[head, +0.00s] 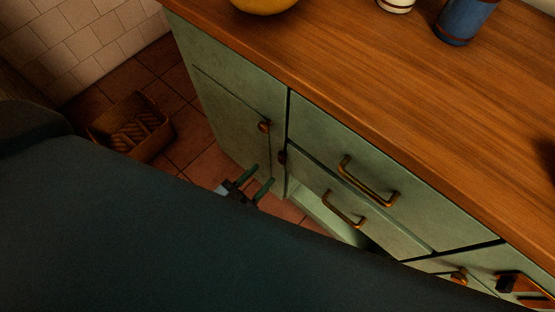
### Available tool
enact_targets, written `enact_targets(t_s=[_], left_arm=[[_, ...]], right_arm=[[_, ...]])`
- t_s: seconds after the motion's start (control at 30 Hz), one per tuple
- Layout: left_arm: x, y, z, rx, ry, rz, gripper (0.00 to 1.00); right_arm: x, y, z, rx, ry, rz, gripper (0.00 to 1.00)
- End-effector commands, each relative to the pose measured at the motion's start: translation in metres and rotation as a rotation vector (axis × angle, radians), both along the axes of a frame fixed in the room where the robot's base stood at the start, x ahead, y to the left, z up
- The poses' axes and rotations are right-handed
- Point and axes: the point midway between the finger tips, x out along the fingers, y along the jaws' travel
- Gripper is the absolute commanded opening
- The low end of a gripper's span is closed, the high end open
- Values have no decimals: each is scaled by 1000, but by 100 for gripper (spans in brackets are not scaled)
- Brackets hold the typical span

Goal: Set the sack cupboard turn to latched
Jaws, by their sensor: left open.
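A green cupboard door (225,108) with a round brown knob (264,126) is on the left of the counter unit. A small brown turn (282,157) sits at the door's right edge; its angle is too small to tell. Another dark piece, perhaps a turn (510,283), is at the lower right. No label shows which is the sack cupboard's. My left gripper (263,175) is open and empty, its two fingers pointing toward the cupboard front just below the small brown turn. Contact cannot be told. My right gripper is not in view.
Drawers with brass handles (368,182) are right of the door; the lower drawer (345,205) seems to stand out. On the wooden top (370,90) are a blue cup (463,22) and a yellow bowl (264,4). A basket (132,128) is on the tiled floor. My arm hides the lower left.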

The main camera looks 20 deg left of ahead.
Motion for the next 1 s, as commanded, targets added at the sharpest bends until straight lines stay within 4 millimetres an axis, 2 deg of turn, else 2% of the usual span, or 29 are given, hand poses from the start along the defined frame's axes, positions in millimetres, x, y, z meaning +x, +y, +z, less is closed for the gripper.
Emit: enact_targets(t_s=[0.2,0.4,0.8,1.0], left_arm=[[32,-12,0,-3,-1,0,42],[54,-20,0,-2,1,0,42],[61,-23,0,0,2,0,42],[61,-23,0,-1,1,0,17]], right_arm=[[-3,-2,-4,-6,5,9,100],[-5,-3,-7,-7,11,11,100],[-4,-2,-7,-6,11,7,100],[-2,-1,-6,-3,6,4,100]])
